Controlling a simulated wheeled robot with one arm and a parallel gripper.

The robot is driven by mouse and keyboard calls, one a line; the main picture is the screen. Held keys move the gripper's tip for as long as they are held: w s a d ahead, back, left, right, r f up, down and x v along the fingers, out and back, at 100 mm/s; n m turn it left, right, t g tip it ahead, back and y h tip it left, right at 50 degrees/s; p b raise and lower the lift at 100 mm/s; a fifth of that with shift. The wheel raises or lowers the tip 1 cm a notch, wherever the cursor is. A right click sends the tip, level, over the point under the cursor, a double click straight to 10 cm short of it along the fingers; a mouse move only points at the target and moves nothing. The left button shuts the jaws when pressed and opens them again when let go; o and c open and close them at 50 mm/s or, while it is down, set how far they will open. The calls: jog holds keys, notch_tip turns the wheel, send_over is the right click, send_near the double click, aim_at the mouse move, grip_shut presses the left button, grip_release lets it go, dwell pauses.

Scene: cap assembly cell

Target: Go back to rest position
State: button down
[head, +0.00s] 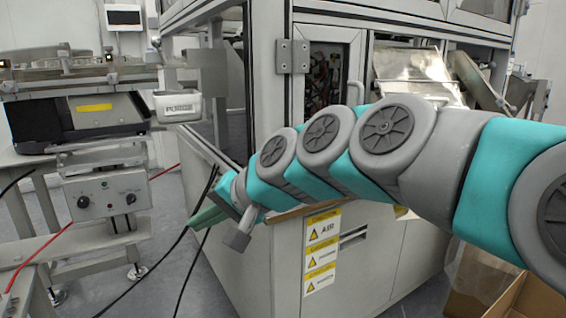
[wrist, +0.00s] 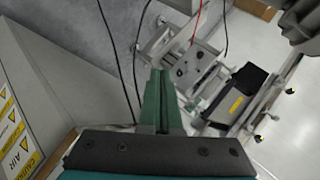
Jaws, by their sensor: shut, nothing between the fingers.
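My arm reaches in from the right in the head view, in front of the machine cabinet. My gripper (head: 206,216) is at its left end, in the open space between the cabinet and the bench on the left. In the wrist view the green fingers of my gripper (wrist: 158,100) lie together, shut, with nothing held between them. They point out over the grey floor and touch nothing that I can see.
The machine cabinet (head: 230,255) with yellow warning labels (head: 321,250) stands close behind my arm. A control box (head: 107,195) and bench are at left. Black cables hang near my gripper. An open cardboard box (head: 535,298) sits at lower right. Grey floor lies between.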

jog(key=s+d+f+g+h+p, duration=0.1)
jog(key=s+d+f+g+h, duration=0.2)
jog(key=s+d+f, duration=0.8)
jog(key=s+d+f+n+g+h, duration=0.1)
jog(key=s+d+f+g+h, duration=0.2)
jog(key=s+d+f+h, duration=0.3)
jog(key=s+d+f, duration=0.5)
jog(key=s+d, duration=0.2)
jog(key=d, duration=0.4)
jog(key=shift+s+d+g+p, duration=0.3)
jog(key=shift+s+d+p, duration=0.05)
jog(key=shift+f, duration=0.1)
